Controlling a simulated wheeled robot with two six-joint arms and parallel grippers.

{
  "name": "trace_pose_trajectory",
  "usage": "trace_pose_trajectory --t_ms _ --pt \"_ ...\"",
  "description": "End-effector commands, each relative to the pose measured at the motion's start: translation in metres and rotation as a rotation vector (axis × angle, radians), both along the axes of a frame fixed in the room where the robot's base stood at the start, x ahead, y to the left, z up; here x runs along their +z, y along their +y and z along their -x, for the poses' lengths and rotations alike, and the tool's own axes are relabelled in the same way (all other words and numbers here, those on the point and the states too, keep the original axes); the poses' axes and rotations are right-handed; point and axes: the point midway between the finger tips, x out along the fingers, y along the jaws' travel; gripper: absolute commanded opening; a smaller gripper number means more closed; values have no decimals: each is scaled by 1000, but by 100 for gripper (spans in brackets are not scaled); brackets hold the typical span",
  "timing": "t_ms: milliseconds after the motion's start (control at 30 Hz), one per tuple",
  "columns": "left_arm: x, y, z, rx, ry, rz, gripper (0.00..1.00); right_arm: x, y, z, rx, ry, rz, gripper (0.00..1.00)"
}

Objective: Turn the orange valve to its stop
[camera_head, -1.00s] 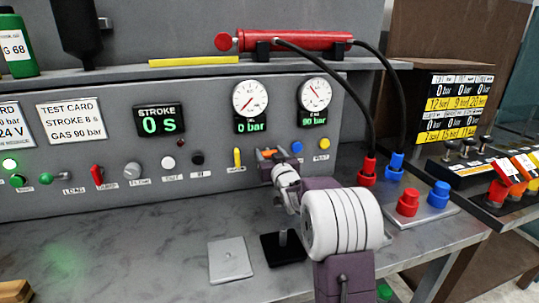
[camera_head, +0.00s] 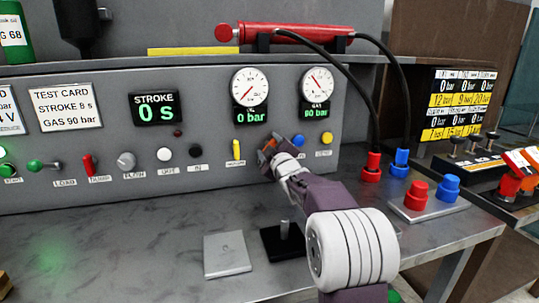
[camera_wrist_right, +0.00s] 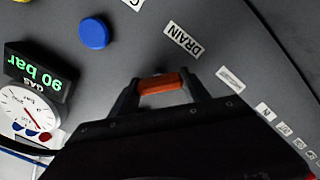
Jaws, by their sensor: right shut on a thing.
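The orange valve (camera_head: 267,147) is on the grey panel's lower row, right of the yellow lever, and is partly hidden by my gripper in the head view. In the right wrist view the orange valve (camera_wrist_right: 160,84) is a short bar lying between the two fingers, next to the DRAIN label. My right gripper (camera_head: 271,152) is shut on it at the panel, and it also shows in the wrist view (camera_wrist_right: 158,90). My left gripper is in neither view.
A yellow lever (camera_head: 236,150) is close on the left and a blue knob (camera_head: 298,139) close on the right. A black stand with a post (camera_head: 284,240) and a grey plate (camera_head: 227,254) are on the bench below my arm.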

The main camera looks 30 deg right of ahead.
Motion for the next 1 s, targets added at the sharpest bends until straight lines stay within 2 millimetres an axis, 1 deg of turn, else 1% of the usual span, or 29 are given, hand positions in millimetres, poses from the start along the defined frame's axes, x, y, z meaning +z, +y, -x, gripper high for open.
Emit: trace_pose_trajectory --t_ms 33,400,700,1000 --pt "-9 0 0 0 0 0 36 -5 0 0 0 10 40 14" --pt "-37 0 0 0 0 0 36 -5 1 0 0 91 372 14" --pt "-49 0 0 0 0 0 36 -4 1 0 1 140 576 14" --pt "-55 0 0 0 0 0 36 -4 1 0 0 167 685 14"
